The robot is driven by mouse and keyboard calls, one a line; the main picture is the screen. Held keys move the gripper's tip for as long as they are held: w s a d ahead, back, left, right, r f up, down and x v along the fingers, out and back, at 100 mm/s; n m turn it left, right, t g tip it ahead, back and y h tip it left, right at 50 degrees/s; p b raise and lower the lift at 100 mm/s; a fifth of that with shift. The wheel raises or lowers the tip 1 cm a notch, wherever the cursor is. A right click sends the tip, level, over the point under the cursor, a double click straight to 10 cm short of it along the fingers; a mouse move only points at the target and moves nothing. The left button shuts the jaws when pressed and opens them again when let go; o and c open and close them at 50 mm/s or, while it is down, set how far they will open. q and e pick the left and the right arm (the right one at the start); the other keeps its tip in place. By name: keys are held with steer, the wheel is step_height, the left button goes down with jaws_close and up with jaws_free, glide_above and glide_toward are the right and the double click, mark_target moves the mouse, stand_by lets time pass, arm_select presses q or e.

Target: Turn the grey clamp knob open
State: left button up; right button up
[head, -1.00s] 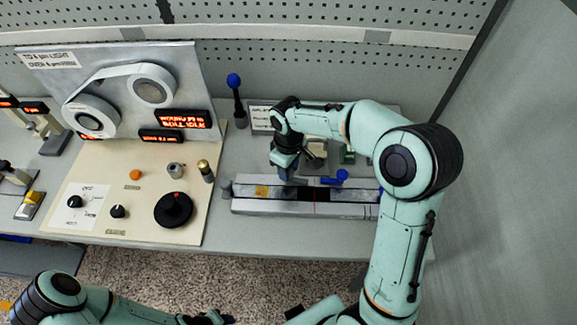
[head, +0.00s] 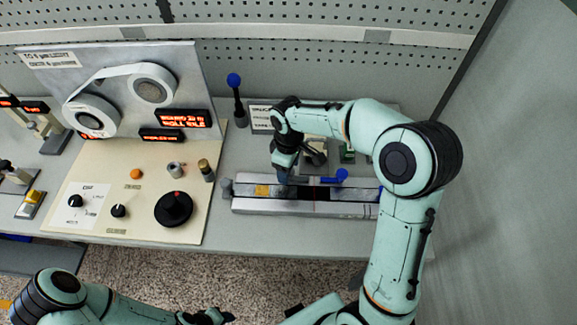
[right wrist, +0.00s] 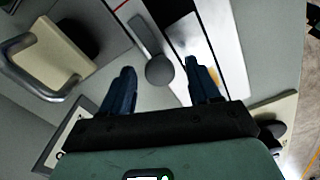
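A round grey knob (head: 226,187) sits at the left end of the long metal rail (head: 300,208) in the head view. In the right wrist view the grey knob (right wrist: 159,71) is at the end of a grey bar beside the rail. My right gripper (head: 284,177) is over the rail, right of the knob in the head view. In the right wrist view my right gripper (right wrist: 160,80) is open, its dark fingers apart; the knob shows between them, and no contact is visible. My left gripper (head: 208,316) is low at the bottom edge, away from the bench; its fingers are unclear.
A beige control panel (head: 140,215) with several knobs, including a small grey one (head: 176,169), lies left. A blue-tipped lever (head: 234,82) stands behind. A blue handle (head: 341,176) sits on the rail. A beige block with a handle (right wrist: 50,55) is near my right fingers.

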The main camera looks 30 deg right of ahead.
arm_select(q)
steer(key=shift+w+r+p, duration=0.7)
steer(key=shift+w+r, duration=0.2)
steer(key=shift+r, duration=0.05)
arm_select(e)
step_height(320, 180, up, 13)
steer(key=shift+r, duration=0.2)
